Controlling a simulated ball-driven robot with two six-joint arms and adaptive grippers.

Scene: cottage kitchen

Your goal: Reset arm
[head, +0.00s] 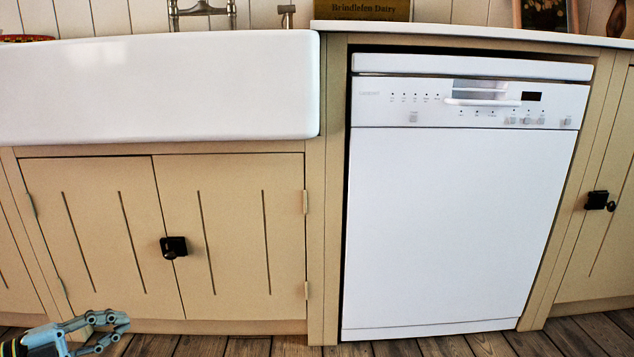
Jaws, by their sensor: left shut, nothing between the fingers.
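My left gripper (122,322) is at the bottom left of the head view, low in front of the cabinet doors under the sink. Its light blue-grey fingers are closed together with nothing between them. It appears apart from the doors. Only the gripper and a short piece of my left arm show. My right gripper is not in the view.
A white sink (160,90) sits above a beige cabinet (230,230) with a black latch (173,247). A white dishwasher (440,220) is closed to its right. Another cabinet door (605,240) is at the right edge. Wooden floor (240,346) shows along the bottom.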

